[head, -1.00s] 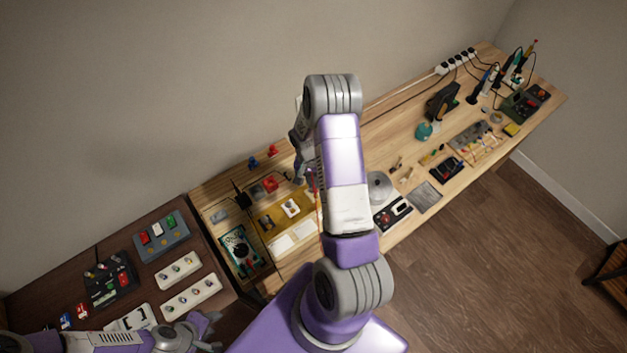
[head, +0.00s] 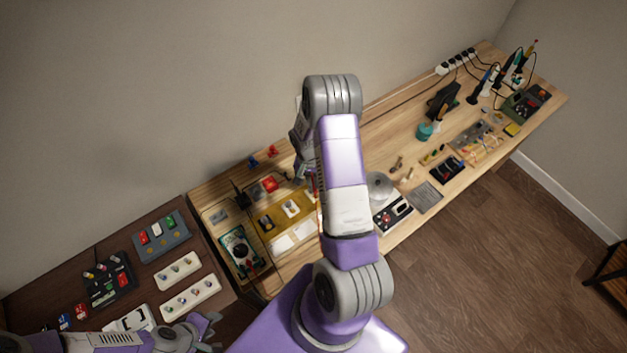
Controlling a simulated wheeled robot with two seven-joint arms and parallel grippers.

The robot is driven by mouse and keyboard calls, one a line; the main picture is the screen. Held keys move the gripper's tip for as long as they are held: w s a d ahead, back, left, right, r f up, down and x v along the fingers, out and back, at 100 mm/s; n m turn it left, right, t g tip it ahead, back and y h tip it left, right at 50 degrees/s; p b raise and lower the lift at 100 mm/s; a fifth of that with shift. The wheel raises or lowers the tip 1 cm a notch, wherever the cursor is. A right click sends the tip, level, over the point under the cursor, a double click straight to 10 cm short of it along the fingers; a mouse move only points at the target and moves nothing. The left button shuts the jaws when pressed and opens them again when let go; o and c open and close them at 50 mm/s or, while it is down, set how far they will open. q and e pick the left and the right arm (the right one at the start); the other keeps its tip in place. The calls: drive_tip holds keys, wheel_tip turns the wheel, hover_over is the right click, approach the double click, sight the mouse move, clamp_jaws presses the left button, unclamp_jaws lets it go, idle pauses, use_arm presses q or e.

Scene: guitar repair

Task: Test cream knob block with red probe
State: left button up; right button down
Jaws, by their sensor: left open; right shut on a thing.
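My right gripper (head: 302,172) is over the light wood bench, partly hidden by its own arm. It is shut on a thin red item, apparently the red probe (head: 314,184), of which only a sliver shows. A multimeter with a dial (head: 240,250) lies at the bench's left end. Two cream blocks with small knobs, one (head: 178,270) behind the other (head: 190,294), lie on the dark table at left, well away from the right gripper. My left gripper (head: 212,331) is open and empty near that table's front edge, just in front of the nearer cream block.
A yellow tray (head: 262,238) with small parts is right of the multimeter. A grey block with coloured switches (head: 162,236) and a black block (head: 108,282) share the dark table (head: 50,288). Tools and a power strip (head: 458,61) fill the bench's far right.

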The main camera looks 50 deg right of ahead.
drive_tip(key=shift+f+b, duration=0.45)
drive_tip(key=shift+f, duration=0.1)
idle(0.4)
idle(2.0)
idle(0.9)
drive_tip(key=shift+r+p, duration=0.9)
drive_tip(key=shift+r, duration=2.15)
